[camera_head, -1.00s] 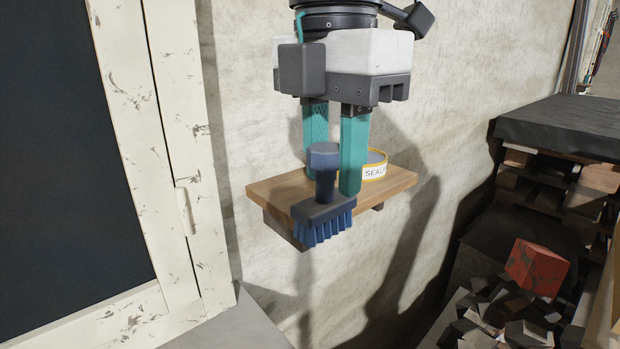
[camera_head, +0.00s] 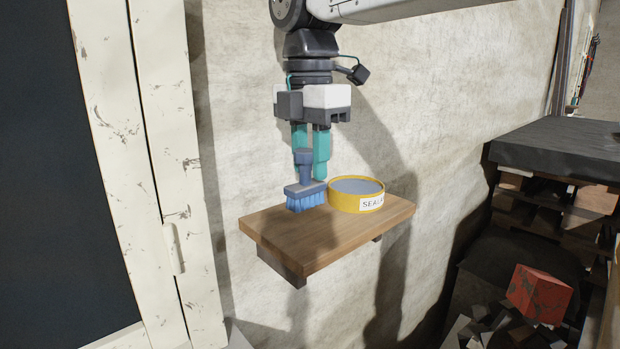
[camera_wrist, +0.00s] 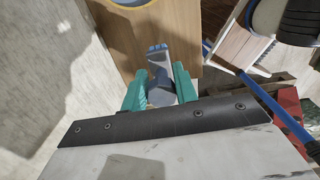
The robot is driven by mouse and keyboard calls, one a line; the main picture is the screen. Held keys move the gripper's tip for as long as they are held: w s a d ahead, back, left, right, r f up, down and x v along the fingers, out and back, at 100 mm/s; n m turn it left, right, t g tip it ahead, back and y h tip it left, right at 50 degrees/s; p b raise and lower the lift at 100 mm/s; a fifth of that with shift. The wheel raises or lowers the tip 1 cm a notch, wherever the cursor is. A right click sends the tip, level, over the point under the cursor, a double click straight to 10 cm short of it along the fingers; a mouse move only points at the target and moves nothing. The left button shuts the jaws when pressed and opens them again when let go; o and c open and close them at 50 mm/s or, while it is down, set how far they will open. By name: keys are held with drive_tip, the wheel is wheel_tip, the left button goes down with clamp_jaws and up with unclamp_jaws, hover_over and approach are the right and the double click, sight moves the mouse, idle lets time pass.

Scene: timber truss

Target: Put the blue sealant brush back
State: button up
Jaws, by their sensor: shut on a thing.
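The blue sealant brush (camera_head: 305,190) has a dark grip and blue bristles pointing down. My gripper (camera_head: 311,160) is shut on its grip and holds it upright over the back left part of the wooden wall shelf (camera_head: 320,237). I cannot tell whether the bristles touch the shelf. A round yellow sealant tin (camera_head: 345,203) with a grey top and a white label stands on the shelf just right of the brush.
A pale, chipped frame (camera_head: 165,180) around a dark panel stands left of the shelf. The plastered wall (camera_head: 440,80) is behind. At the right are a dark-topped stack (camera_head: 560,140) and a red block (camera_head: 540,293) on rubble. The shelf's front is clear.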

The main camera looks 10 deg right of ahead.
sight(310, 183)
drive_tip(key=shift+f, duration=1.7)
drive_tip(key=shift+f, duration=0.1)
drive_tip(key=o, duration=0.9)
drive_tip(key=shift+o, duration=0.2)
wheel_tip(310, 183, up, 12)
drive_tip(key=shift+s+a+r, duration=0.1)
drive_tip(key=shift+r, duration=0.05)
drive_tip(key=s+d+f+m, duration=0.7)
drive_tip(key=d+f+m, duration=0.25)
drive_tip(key=d, duration=0.25)
drive_tip(key=s+d+f+m, duration=0.4)
drive_tip(key=s+f+m, duration=0.2)
drive_tip(key=f+m, duration=0.1)
drive_tip(key=s+d+f+m+t, duration=0.1)
drive_tip(key=s+d+f+m, duration=0.3)
drive_tip(key=s+f+m, duration=0.3)
wheel_tip(310, 183, down, 3)
drive_tip(key=shift+d+f+m, duration=0.2)
drive_tip(key=shift+d+m, duration=0.05)
drive_tip(key=shift+m, duration=0.4)
